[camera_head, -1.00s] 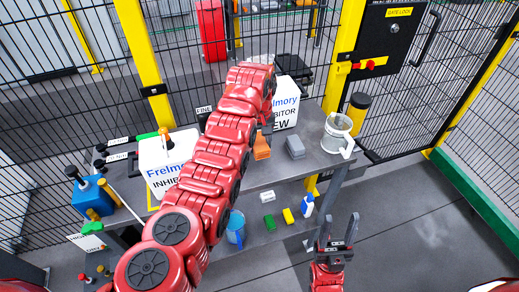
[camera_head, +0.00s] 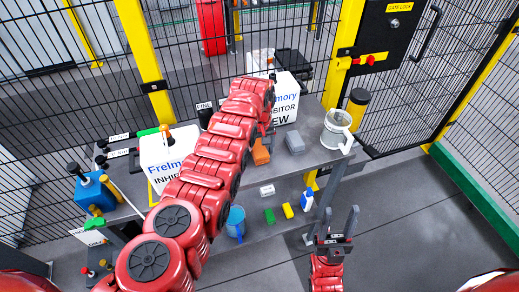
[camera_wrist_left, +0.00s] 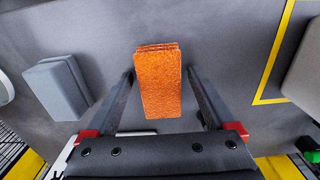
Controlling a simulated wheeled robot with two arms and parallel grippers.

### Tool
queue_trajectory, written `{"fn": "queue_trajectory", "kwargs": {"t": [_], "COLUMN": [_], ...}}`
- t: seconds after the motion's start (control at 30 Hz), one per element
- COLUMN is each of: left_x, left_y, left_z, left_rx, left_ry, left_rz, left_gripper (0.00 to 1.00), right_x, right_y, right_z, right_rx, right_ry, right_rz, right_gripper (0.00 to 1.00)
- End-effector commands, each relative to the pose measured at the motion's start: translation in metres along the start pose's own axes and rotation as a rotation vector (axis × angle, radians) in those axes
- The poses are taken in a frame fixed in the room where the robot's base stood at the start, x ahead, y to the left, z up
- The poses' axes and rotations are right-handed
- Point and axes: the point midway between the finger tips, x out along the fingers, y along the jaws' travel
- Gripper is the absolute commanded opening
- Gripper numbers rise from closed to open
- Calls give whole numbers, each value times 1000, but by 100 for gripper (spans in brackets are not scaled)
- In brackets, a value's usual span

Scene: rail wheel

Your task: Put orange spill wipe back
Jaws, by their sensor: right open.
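The orange spill wipe (camera_head: 261,152) lies on the grey bench top, just past the end of my left arm. In the left wrist view it is a rough orange block (camera_wrist_left: 158,85) with thin layers showing at its far end. My left gripper (camera_wrist_left: 160,75) is open, with one finger on each side of the wipe and a visible gap to each. In the head view my left arm hides most of that gripper. My right gripper (camera_head: 337,222) is open and empty, in front of the bench at lower right.
White containers (camera_head: 284,98) are behind and left. Fencing surrounds the bench.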

Motion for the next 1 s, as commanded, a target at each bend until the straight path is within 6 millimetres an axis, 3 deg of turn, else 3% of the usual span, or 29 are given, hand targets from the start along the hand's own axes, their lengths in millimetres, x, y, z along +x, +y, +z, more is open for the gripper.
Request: {"fn": "queue_trajectory", "kwargs": {"t": [0.47, 0.63, 0.8, 1.0], "left_x": [-10, -32, -78, -111], "left_y": [0, 1, 1, 0], "left_z": [-1, -1, -2, -1], "left_rx": [0, 0, 0, 0], "left_ry": [0, 5, 5, 2], "left_rz": [0, 3, 4, 1], "left_gripper": [91, 91, 91, 91], "right_x": [-2, -11, -26, -32], "right_y": [0, 0, -1, -2], "right_z": [0, 2, 4, 5], "right_rx": [0, 0, 0, 0], "right_ry": [0, 0, 0, 0], "right_rz": [0, 0, 0, 0], "right_gripper": [50, 50, 50, 50]}}
